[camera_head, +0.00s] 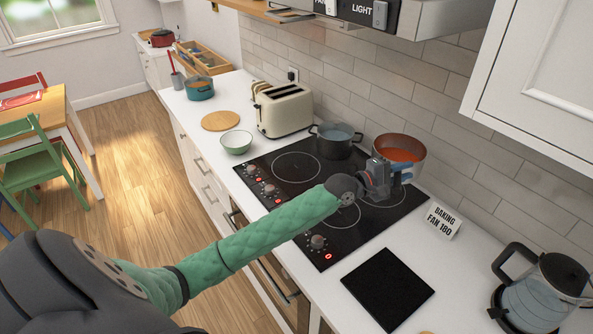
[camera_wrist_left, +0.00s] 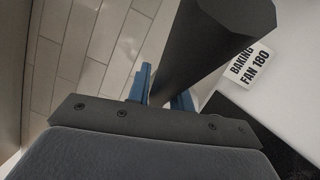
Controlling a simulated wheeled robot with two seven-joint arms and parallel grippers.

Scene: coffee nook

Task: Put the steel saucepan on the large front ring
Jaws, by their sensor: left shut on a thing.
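My left gripper (camera_head: 380,178) is over the back right of the black hob and shut on a dark handle, which also shows between its blue fingers in the left wrist view (camera_wrist_left: 168,98). A copper-coloured pan (camera_head: 416,164) with orange contents is just behind the gripper; the handle seems to be its own, but the join is hidden. A dark grey pot (camera_head: 337,151) with side handles stands on the back left ring. No clearly steel-coloured saucepan shows. The large front left ring (camera_head: 295,167) is bare. The front right ring (camera_head: 346,217) is partly behind my arm. My right gripper is out of view.
A cream toaster (camera_head: 284,112), green bowl (camera_head: 236,142) and round board (camera_head: 220,121) are left of the hob. Knobs (camera_head: 270,190) line its front edge. A sign (camera_head: 441,221), black mat (camera_head: 387,288) and kettle (camera_head: 535,290) are to the right. The tiled wall is close behind.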

